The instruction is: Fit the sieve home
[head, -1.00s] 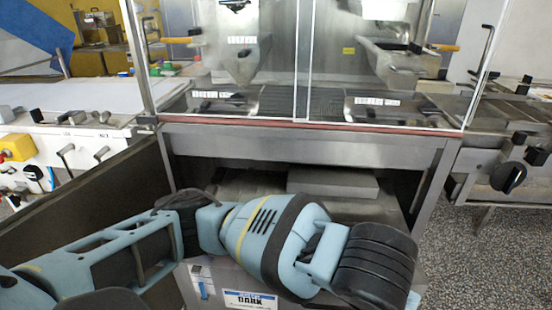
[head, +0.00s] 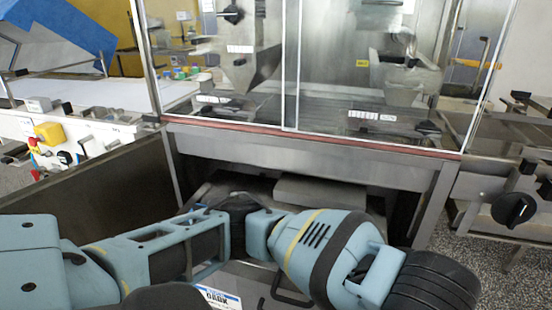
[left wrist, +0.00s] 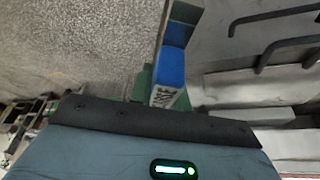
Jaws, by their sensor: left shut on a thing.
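The enrober (head: 300,150) fills the middle of the head view, with an open bay under its glazed hood. A flat grey slab (head: 322,194) lies in the bay; I cannot tell if it is part of the sieve. My left arm crosses the front of the bay, and its gripper is out of sight there. In the left wrist view my left gripper (left wrist: 163,92) shows greenish fingers beside a blue block (left wrist: 171,66) with white lettered side, and is shut on it. I cannot tell whether this block belongs to the sieve. My right gripper is not in view.
A white "DARK" sign (head: 220,299) is partly covered by my arm. A grey side wall (head: 90,200) bounds the left. Dark bar handles (left wrist: 285,38) show in the left wrist view. Speckled floor lies at right.

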